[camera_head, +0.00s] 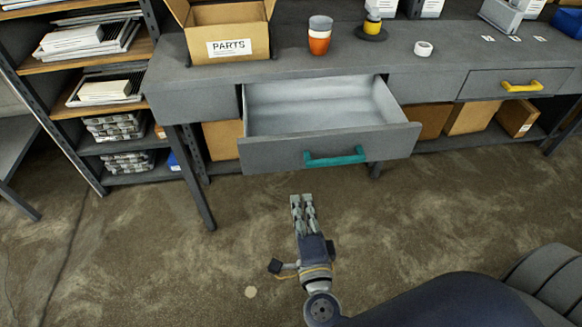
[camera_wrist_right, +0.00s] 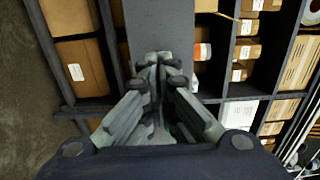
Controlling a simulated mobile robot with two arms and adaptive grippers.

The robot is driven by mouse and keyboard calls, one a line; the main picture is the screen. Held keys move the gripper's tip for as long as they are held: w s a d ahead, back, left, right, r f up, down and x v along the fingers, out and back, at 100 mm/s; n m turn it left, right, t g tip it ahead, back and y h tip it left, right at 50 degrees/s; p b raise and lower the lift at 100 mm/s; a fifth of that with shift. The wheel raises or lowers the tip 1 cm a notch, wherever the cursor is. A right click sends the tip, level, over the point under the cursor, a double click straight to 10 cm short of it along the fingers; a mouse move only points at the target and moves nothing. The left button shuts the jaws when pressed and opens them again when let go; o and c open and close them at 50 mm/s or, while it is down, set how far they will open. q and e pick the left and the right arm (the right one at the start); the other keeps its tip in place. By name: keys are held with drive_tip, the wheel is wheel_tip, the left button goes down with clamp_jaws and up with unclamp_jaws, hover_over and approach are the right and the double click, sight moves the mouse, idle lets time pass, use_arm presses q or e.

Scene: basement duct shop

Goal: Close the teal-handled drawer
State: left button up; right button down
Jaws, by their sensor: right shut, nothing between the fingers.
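The teal-handled drawer (camera_head: 275,155) is pulled out from the grey workbench (camera_head: 190,75), and its inside looks empty. Its teal handle (camera_head: 335,157) is on the front panel, right of the panel's middle. My right gripper (camera_head: 302,198) is shut and empty. In the head view it shows just below the drawer front, left of the handle, apart from both. In the right wrist view the shut fingers (camera_wrist_right: 160,60) show against a grey surface that I cannot identify for sure. My left gripper is not in view.
A second drawer with a yellow handle (camera_head: 522,86) is closed at the right. A PARTS box (camera_head: 228,38), stacked cups (camera_head: 320,38) and a tape roll (camera_head: 423,48) stand on the bench top. Shelving (camera_head: 90,150) stands at the left. The floor (camera_head: 170,260) before the bench is clear.

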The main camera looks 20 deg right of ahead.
drive_tip(key=p, duration=0.1)
approach(292, 156)
drive_tip(key=x, duration=0.5)
drive_tip(key=shift+w+d, duration=0.1)
drive_tip(key=shift+d, duration=0.05)
drive_tip(key=shift+x, duration=0.9)
